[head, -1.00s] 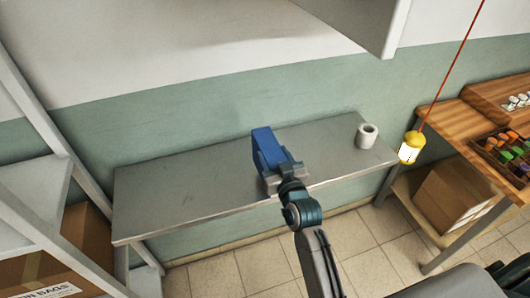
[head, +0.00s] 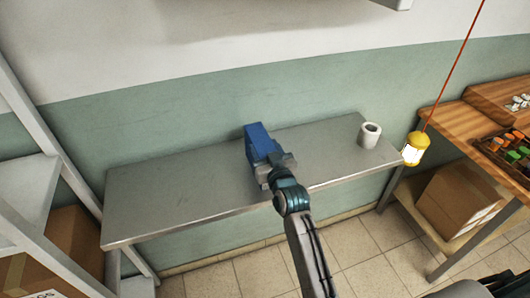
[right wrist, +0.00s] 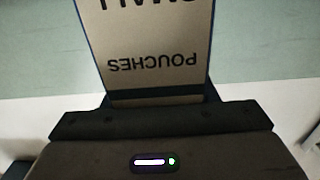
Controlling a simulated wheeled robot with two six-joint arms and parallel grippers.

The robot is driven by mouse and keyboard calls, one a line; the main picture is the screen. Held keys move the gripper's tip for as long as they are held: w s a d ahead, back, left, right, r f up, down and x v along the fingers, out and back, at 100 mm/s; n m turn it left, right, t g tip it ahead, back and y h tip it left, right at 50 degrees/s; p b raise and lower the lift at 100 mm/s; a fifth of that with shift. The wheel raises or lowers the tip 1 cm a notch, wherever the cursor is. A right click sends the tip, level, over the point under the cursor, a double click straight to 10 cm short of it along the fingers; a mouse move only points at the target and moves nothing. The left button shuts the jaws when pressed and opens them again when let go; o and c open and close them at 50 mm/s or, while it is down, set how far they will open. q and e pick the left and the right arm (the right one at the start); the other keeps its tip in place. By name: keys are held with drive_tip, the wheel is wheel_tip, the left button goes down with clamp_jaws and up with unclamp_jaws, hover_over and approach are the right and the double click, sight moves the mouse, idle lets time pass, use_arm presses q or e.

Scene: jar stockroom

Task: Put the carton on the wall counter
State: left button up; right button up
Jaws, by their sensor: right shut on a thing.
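The carton (head: 259,142) is blue and boxy, in my right gripper above the middle of the grey wall counter (head: 165,200). I cannot tell whether its underside touches the counter. In the right wrist view the carton (right wrist: 155,45) shows a pale label face with upside-down lettering reading "POUCHES" and dark blue edges. My right gripper (head: 272,168) is shut on the carton's near side, with the arm reaching in from below. The gripper hides the carton's lower near part. My left gripper is not in view.
A white mug (head: 369,135) stands at the counter's right end. A yellow lantern (head: 415,148) hangs on a red cord beside that end. A wooden bench (head: 455,125) is at right, with a cardboard box (head: 455,205) below. White shelving (head: 25,195) is at left. The counter's left half is bare.

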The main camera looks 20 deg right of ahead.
drive_tip(key=o, duration=1.6)
drive_tip(key=shift+s+f, duration=0.1)
drive_tip(key=shift+r, duration=0.2)
drive_tip(key=shift+s+f, duration=0.15)
drive_tip(key=shift+s, duration=0.2)
drive_tip(key=s+b, duration=0.3)
drive_tip(key=s, duration=0.8)
drive_tip(key=shift+s+d+b, duration=0.15)
drive_tip(key=shift+d+b, duration=0.05)
drive_tip(key=shift+b, duration=0.15)
